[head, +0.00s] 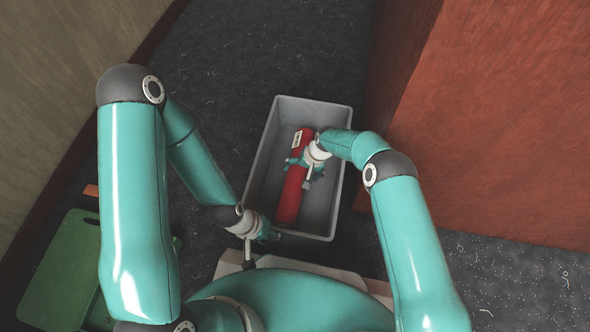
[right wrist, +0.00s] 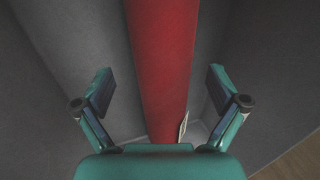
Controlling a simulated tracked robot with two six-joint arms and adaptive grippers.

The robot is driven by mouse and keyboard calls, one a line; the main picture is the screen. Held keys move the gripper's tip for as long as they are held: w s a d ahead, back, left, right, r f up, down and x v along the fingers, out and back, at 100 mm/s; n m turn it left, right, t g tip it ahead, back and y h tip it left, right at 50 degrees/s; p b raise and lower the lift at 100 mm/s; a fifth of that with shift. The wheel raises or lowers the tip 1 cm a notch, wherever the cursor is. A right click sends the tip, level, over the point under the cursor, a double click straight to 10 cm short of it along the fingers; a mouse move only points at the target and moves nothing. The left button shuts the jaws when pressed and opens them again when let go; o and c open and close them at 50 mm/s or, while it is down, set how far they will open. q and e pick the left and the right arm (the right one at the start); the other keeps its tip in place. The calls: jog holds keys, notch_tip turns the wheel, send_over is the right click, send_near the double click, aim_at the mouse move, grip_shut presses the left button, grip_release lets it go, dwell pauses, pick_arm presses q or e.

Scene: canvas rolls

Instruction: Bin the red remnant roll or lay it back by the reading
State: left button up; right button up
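The red remnant roll (head: 290,205) lies lengthwise inside the grey bin (head: 258,160), with a white label near its far end. My right gripper (head: 302,168) is over the roll inside the bin. In the right wrist view the red roll (right wrist: 165,65) runs between the two fingers of my right gripper (right wrist: 160,88), which stand open with gaps on both sides. A small edge of the label shows beside the roll there. My left gripper (head: 268,235) is by the near left corner of the bin, outside it; its fingers are too small to read.
A reddish-brown block (head: 500,130) stands right of the bin. A green tray (head: 60,265) lies at the lower left, with a small orange piece (head: 91,190) near it. A beige wall (head: 60,80) is at the left. The speckled dark floor (head: 270,50) is open beyond the bin.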

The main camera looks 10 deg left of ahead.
jog(key=shift+f, duration=0.1)
jog(key=v, duration=0.7)
jog(key=shift+r, duration=0.2)
jog(key=shift+r, duration=0.1)
dwell(0.5)
